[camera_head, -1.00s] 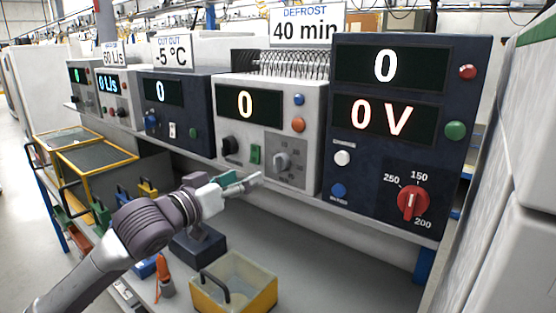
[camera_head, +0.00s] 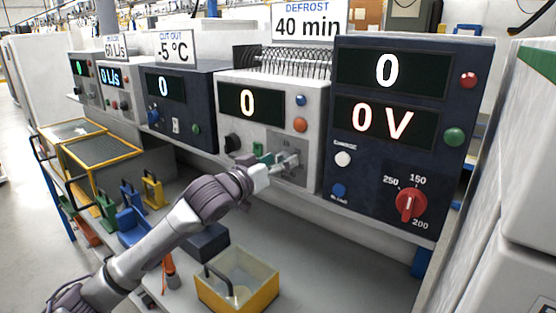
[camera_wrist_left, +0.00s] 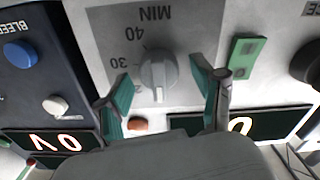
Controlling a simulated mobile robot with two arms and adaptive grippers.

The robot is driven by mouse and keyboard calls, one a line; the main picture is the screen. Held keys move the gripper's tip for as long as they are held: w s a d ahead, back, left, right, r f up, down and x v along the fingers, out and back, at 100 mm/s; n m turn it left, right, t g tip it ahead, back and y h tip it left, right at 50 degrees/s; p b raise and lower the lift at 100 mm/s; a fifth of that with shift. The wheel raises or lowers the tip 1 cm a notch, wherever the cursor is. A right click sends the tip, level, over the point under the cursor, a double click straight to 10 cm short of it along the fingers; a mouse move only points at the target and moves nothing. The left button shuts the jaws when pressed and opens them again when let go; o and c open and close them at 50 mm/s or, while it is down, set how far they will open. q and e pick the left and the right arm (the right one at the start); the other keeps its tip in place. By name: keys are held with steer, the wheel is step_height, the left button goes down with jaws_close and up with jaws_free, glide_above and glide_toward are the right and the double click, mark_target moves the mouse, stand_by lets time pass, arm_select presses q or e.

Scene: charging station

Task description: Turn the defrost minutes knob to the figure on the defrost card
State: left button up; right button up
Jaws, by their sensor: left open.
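The defrost card (camera_head: 307,22) reads "DEFROST 40 min" and stands above the white panel (camera_head: 228,125), whose display (camera_head: 248,101) shows 0. The grey minutes knob (camera_wrist_left: 158,72) sits on a darker grey scale plate; in the upside-down left wrist view "MIN", 40 and 30 are legible beside it. My left gripper (camera_head: 281,162) is open in front of this plate and hides much of the knob in the head view. In the left wrist view its green-padded fingers (camera_wrist_left: 162,92) lie on either side of the knob, with visible gaps. My right gripper is not in view.
A green switch (camera_wrist_left: 243,55) and a black knob (camera_head: 232,143) are beside the minutes knob. The dark panel with a red knob (camera_head: 410,203) stands to the right. A yellow-fronted bin (camera_head: 262,300) sits on the shelf below my arm.

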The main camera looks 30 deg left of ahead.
arm_select(q)
steer(key=shift+c, duration=0.4)
steer(key=c, duration=1.1)
steer(key=shift+o, duration=0.2)
